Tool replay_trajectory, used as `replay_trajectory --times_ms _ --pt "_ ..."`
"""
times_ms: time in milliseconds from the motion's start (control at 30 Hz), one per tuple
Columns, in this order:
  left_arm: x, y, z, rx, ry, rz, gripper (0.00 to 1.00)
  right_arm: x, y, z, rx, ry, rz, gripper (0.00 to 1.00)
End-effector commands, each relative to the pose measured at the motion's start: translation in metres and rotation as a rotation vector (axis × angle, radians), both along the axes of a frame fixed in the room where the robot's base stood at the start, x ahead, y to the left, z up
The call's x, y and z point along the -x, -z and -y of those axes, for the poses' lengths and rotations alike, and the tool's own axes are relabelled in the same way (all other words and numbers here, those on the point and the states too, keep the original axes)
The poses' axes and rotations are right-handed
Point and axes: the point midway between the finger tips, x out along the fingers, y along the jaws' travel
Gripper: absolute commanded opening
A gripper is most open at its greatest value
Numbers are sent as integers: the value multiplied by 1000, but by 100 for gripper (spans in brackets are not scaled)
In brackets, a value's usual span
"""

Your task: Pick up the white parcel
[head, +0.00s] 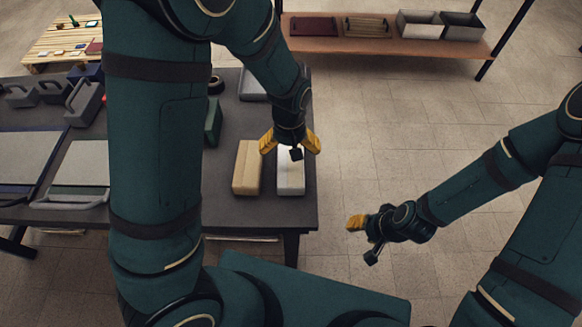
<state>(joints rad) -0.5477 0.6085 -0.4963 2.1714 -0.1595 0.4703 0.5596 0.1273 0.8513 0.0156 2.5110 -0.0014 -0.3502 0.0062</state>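The white parcel (291,181) lies on the dark table, near its right edge. It is a pale box shape, and its far part is hidden behind my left gripper. My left gripper (290,148) is over the parcel's far end, with its yellow fingers spread wide apart. I cannot tell how high it is above the parcel. My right gripper (358,235) is out over the floor, right of the table, away from the parcel. One yellow fingertip shows clearly, and its opening cannot be made out.
A tan parcel (247,168) lies just left of the white one. A green item (213,122) and a grey tray (252,84) are farther back on the table (228,215). Grey cases and trays fill its left side. A shelf (385,47) with bins stands behind. The floor at right is clear.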

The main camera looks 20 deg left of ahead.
Motion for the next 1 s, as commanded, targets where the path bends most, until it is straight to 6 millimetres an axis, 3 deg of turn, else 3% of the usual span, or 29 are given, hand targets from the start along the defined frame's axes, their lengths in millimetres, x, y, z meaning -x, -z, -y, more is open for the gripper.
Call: replay_trajectory --times_ms 167,433,767,867,967,1000 --pt "2 12 1 0 0 -2 100 1 4 0 0 -2 -2 47" --pt "8 49 4 1 -1 -2 100 0 16 0 0 -2 0 47" --pt "8 55 5 1 0 0 100 -1 16 0 0 -2 2 47" --pt "8 55 5 1 0 0 72 -1 16 0 0 -2 2 47" --pt "8 55 5 1 0 0 37 -1 16 0 0 -2 2 47" --pt "8 55 5 1 0 0 30 -1 16 0 0 -2 2 47"
